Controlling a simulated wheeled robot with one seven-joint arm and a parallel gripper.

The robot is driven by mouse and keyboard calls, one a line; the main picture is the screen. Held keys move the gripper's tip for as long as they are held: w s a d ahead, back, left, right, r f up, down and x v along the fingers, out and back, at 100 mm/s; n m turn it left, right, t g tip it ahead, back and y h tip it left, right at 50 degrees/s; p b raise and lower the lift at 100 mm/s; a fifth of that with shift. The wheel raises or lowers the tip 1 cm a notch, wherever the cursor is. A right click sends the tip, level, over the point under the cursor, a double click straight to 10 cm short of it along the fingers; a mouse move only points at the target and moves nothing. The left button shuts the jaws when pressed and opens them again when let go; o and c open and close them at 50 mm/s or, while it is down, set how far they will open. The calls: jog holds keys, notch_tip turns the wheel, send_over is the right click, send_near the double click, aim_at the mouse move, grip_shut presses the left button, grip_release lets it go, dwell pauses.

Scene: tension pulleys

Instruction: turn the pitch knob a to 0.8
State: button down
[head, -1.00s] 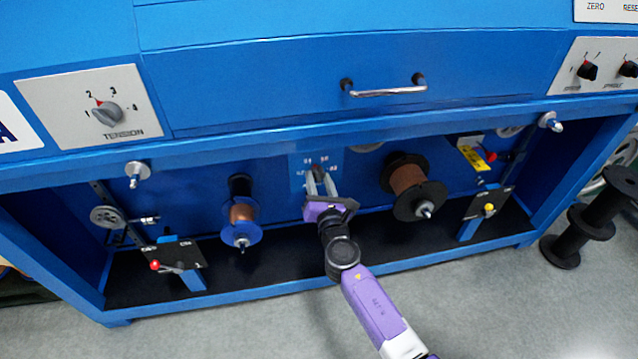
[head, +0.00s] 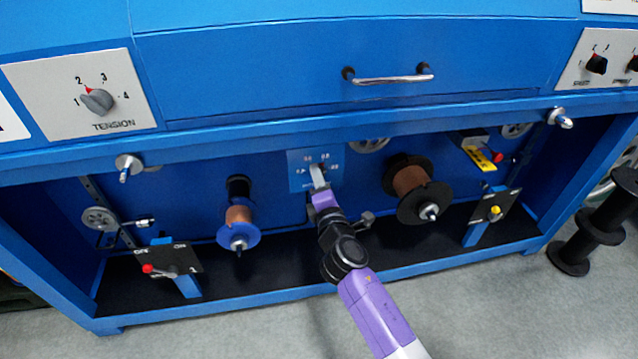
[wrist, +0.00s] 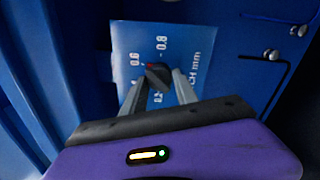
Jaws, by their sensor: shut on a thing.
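The fingers hide part of the plate's lower numbers.
A copper spool with a blue flange (head: 238,228) is left of my gripper, and a black-flanged spool (head: 410,180) is right. The cabinet ledge (head: 230,146) overhangs the recess. Grey floor lies in front.

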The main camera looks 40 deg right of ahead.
jog(key=shift+m+b, duration=2.5)
jog(key=shift+m, duration=2.1)
jog(key=c, duration=0.9)
grip_release()
jog(key=shift+c, duration=0.2)
jog(key=shift+s+r, duration=0.1)
jog(key=v, duration=0.7)
jog(key=shift+s+a, duration=0.2)
jog(key=shift+s, duration=0.1)
